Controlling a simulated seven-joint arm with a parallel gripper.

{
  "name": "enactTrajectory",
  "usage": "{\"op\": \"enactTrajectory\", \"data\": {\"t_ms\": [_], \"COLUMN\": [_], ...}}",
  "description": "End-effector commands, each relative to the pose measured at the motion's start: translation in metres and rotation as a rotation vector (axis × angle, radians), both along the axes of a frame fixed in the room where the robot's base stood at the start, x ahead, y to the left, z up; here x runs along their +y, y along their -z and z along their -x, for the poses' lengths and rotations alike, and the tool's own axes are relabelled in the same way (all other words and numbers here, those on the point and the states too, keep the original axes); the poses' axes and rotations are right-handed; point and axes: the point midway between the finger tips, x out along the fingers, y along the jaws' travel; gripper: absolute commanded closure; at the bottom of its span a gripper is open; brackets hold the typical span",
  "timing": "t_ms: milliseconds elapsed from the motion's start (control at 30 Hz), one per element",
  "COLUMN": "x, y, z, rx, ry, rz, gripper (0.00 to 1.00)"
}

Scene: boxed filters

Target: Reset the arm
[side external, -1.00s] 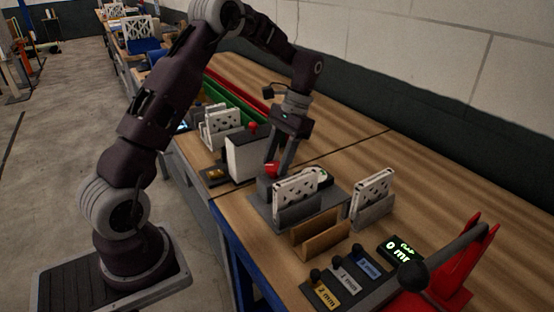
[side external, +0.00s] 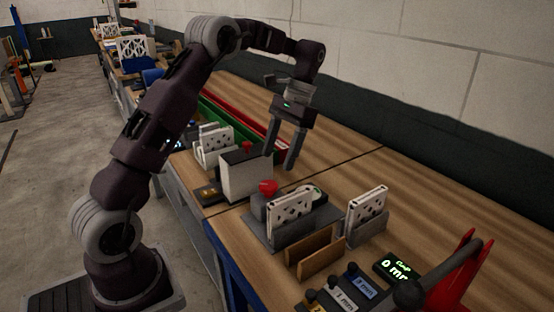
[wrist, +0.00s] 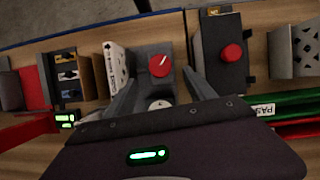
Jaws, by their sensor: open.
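My gripper (side external: 289,160) is open and empty, raised above the bench behind the grey box and the fixture. In the wrist view its two fingers (wrist: 163,98) spread apart over the grey fixture (wrist: 150,55). The fixture (side external: 262,232) has a red knob (side external: 268,187), a round dial (side external: 313,192) and a white perforated filter (side external: 290,213) standing in it. Nothing is between the fingers.
A grey box (side external: 246,180) with a red button stands left of the fixture. More filters stand in holders at left (side external: 214,146) and right (side external: 367,206). Green (side external: 234,127) and red bins lie behind. A digital gauge (side external: 398,268) and red stand (side external: 452,275) are front right.

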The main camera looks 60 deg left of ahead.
Motion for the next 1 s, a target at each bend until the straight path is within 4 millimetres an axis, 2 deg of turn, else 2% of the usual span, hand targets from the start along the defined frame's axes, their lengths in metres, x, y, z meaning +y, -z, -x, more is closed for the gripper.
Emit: {"op": "enactTrajectory", "data": {"t_ms": [100,167,267,300,400,500,600,700,833,1000], "x": [-0.001,-0.006,-0.029,-0.043,-0.079,-0.109,-0.131,-0.143,-0.151,-0.152], "y": [-0.001,-0.009,-0.046,-0.064,-0.099,-0.115,-0.113,-0.101,-0.086,-0.082], "z": [0.0,0.003,0.02,0.033,0.077,0.128,0.176,0.211,0.234,0.239], "rx": [-0.003,-0.024,-0.126,-0.186,-0.351,-0.517,-0.669,-0.787,-0.87,-0.887], "ry": [0.0,0.005,0.024,0.035,0.054,0.07,0.078,0.08,0.079,0.078], "rz": [-0.001,-0.007,-0.034,-0.048,-0.071,-0.079,-0.071,-0.057,-0.04,-0.036], "gripper": [0.36,0.36,0.36,0.36,0.36,0.36,0.36,0.36,0.36,0.36]}}
